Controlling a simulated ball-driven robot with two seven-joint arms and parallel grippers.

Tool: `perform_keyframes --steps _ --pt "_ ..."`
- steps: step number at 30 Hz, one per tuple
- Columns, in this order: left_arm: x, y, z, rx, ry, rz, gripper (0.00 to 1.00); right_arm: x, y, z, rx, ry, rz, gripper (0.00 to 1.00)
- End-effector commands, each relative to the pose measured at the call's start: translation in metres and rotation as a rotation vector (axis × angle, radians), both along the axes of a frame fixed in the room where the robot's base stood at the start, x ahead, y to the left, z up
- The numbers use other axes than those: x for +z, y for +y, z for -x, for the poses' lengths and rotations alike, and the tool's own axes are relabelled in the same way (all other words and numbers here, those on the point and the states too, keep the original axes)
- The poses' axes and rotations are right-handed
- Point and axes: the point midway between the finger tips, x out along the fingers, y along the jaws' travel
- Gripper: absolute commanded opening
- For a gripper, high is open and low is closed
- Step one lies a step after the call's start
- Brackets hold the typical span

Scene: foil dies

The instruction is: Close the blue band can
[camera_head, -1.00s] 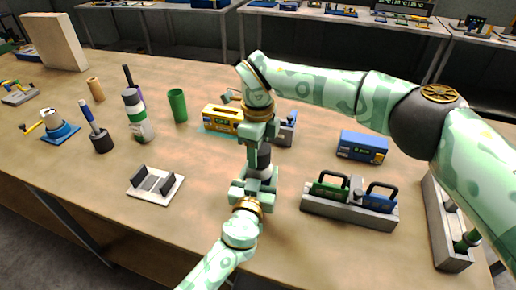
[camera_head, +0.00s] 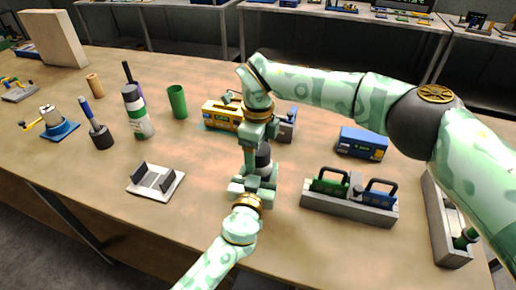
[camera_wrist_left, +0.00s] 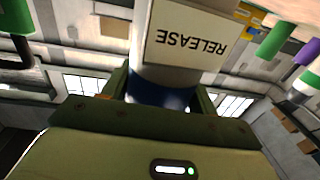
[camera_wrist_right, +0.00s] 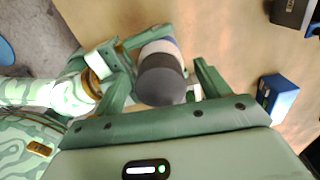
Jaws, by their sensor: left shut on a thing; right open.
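The blue band can (camera_wrist_right: 157,49) is white with a blue band, and its RELEASE label (camera_wrist_left: 188,38) shows in the left wrist view. A dark grey cap (camera_wrist_right: 163,82) sits at its top end; I cannot tell how tightly. In the head view only its dark top (camera_head: 264,160) shows between my grippers. My left gripper (camera_head: 253,188) is shut on the can's body from the near side, above the table. My right gripper (camera_wrist_right: 165,72) is open above, its fingers on either side of the cap, with a gap visible; it also shows in the head view (camera_head: 258,142).
A yellow box (camera_head: 221,115) stands just behind. A blue box (camera_head: 362,143) and a grey rack (camera_head: 348,207) with green and blue handled pieces stand right. A white stand (camera_head: 156,183) and a green-banded can (camera_head: 137,112) stand left. The near table middle is clear.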

Motion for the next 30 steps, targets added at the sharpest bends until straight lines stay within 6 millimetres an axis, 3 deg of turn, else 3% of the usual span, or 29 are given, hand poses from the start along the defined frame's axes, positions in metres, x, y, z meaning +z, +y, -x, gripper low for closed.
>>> perform_keyframes --steps 7,21,30 --pt "0.000 0.000 0.000 0.000 0.000 0.000 0.18 0.015 0.000 -0.001 -0.001 -0.001 -0.001 0.75" --pt "0.000 0.000 0.000 0.000 0.000 0.000 0.18 0.105 0.000 -0.001 0.000 -0.002 0.000 0.75" --pt "0.000 0.000 0.000 0.000 0.000 0.000 0.18 0.120 0.000 0.000 0.000 0.001 0.000 0.75"
